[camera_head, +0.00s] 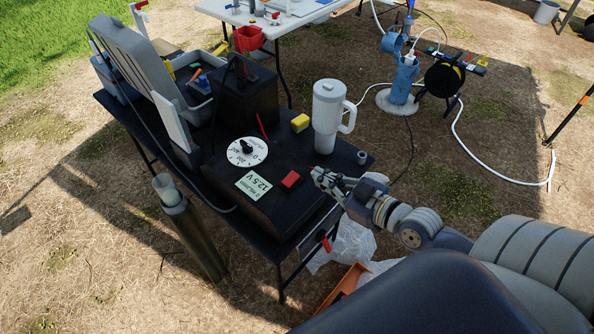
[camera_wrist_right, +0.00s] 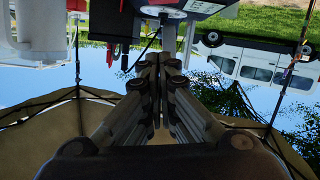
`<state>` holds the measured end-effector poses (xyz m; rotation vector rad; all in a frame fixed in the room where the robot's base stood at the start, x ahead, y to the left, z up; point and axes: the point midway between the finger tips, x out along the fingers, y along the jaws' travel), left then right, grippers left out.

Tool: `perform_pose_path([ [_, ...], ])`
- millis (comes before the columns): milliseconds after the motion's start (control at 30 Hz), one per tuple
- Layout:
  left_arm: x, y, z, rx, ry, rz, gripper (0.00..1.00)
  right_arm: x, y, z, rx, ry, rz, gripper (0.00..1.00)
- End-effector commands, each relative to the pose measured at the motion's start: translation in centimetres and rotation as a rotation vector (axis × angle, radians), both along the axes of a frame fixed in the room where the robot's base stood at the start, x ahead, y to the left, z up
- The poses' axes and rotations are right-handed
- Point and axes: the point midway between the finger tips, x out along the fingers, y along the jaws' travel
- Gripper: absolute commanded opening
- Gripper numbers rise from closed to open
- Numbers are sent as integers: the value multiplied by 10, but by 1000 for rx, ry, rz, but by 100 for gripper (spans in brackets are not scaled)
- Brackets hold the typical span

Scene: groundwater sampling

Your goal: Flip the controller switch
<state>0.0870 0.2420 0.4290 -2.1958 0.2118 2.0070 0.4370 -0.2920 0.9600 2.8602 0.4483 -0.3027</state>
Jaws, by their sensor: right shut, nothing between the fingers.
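The controller (camera_head: 270,191) is a black box on the dark table. Its top carries a white round dial with a black knob (camera_head: 246,147), a pale green display reading 12.5 V (camera_head: 259,185) and a red switch (camera_head: 291,179). My right gripper (camera_head: 318,175) is shut and empty, just right of the red switch, with a small gap seen between them. In the right wrist view, which looks upside down, the closed fingers (camera_wrist_right: 158,62) point toward the controller's dial (camera_wrist_right: 163,13). Whether the switch is up or down I cannot tell. My left gripper is not in view.
A white handled mug (camera_head: 328,107) stands behind my right gripper, with a yellow block (camera_head: 300,123) to its left. A black battery box (camera_head: 246,97) and a grey toolbox (camera_head: 196,108) fill the table's far left. A red-handled valve (camera_head: 325,243) hangs at the front edge.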

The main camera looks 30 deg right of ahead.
Motion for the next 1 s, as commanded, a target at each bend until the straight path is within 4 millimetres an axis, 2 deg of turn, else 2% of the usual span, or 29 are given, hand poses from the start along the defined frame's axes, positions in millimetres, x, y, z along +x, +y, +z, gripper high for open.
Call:
perform_pose_path([
  [167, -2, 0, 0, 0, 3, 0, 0, 2, 0, 0, 1, 0, 0, 0],
  [367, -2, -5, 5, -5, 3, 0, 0, 16, 4, -2, 3, -1, -2, 0],
  [1000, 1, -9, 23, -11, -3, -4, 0, 97, 29, -22, 2, 0, 0, 0],
])
